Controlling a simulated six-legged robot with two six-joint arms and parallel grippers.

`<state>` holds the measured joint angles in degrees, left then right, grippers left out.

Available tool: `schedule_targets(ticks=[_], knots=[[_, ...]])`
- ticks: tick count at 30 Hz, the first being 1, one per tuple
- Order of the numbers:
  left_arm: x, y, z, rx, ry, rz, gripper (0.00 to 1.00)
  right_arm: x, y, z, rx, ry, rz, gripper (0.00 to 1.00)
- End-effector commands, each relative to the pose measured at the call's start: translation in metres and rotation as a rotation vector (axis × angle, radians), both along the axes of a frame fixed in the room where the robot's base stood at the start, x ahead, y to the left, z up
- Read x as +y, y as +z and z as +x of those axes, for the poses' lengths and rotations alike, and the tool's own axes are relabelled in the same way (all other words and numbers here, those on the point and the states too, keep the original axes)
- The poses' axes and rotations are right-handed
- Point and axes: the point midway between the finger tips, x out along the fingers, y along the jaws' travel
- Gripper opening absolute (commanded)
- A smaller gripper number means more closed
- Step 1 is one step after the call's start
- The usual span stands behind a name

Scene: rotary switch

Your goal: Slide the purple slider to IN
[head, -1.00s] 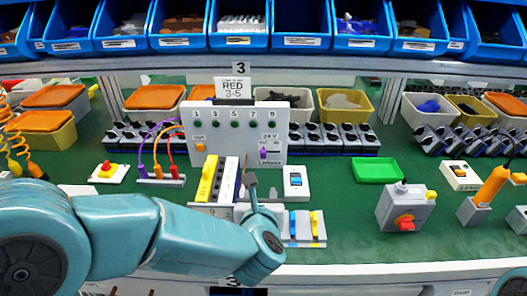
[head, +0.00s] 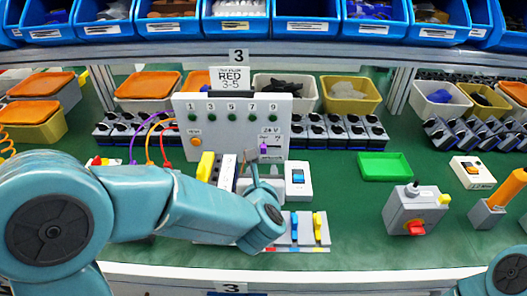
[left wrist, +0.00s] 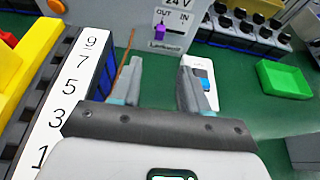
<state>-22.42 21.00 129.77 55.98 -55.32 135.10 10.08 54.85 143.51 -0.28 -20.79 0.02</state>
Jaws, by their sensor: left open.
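The purple slider (head: 263,149) sits low on the right side of the upright light-grey panel (head: 225,108), under the 24 V label. In the left wrist view the slider (left wrist: 160,29) is at the left end of its track, below OUT, with IN to its right. My left gripper (head: 262,180) is in front of the panel, below the slider. In the left wrist view its two fingers (left wrist: 162,82) are apart with nothing between them, and point toward the panel's lower edge. Only part of my right arm shows at the lower right of the head view; its gripper is out of view.
A numbered block with a yellow lever (head: 205,166) stands left of the gripper. A white rocker-switch box (head: 298,181) stands to its right. A blue-and-yellow switch plate (head: 306,230) lies in front. A green tray (head: 385,166) is farther right, with bare green bench around it.

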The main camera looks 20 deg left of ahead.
Motion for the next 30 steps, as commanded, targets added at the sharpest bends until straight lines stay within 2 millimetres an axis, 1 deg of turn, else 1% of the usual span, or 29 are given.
schedule_targets(ticks=[1, 9, 12, 15, 18, 21, 29, 30], knots=[[0.004, -0.005, 0.011, 0.004, 0.004, -0.001, 0.45, 0.000, 0.002, 0.000, 0.000, 0.000, 0.000, 0.41], [0.021, -0.030, 0.069, 0.003, 0.003, -0.001, 0.45, 0.000, 0.008, 0.000, 0.000, 0.000, 0.000, 0.41], [0.026, -0.038, 0.089, 0.002, 0.003, 0.000, 0.45, 0.000, 0.010, 0.000, 0.000, 0.000, 0.000, 0.41], [0.030, -0.044, 0.104, 0.001, 0.002, 0.000, 0.45, 0.000, 0.012, 0.000, 0.000, 0.000, 0.000, 0.41], [0.033, -0.048, 0.114, 0.001, 0.001, -0.001, 0.45, 0.000, 0.014, 0.000, 0.000, 0.000, 0.000, 0.41], [0.035, -0.050, 0.120, 0.000, 0.000, 0.000, 0.45, 0.000, 0.014, 0.000, 0.000, 0.000, 0.000, 0.41], [0.035, -0.051, 0.122, 0.000, 0.000, 0.000, 0.45, 0.000, 0.014, 0.000, 0.000, 0.000, 0.000, 0.41], [0.035, -0.051, 0.122, 0.000, 0.000, 0.000, 0.41, 0.000, 0.014, 0.000, 0.000, 0.000, 0.000, 0.41]])
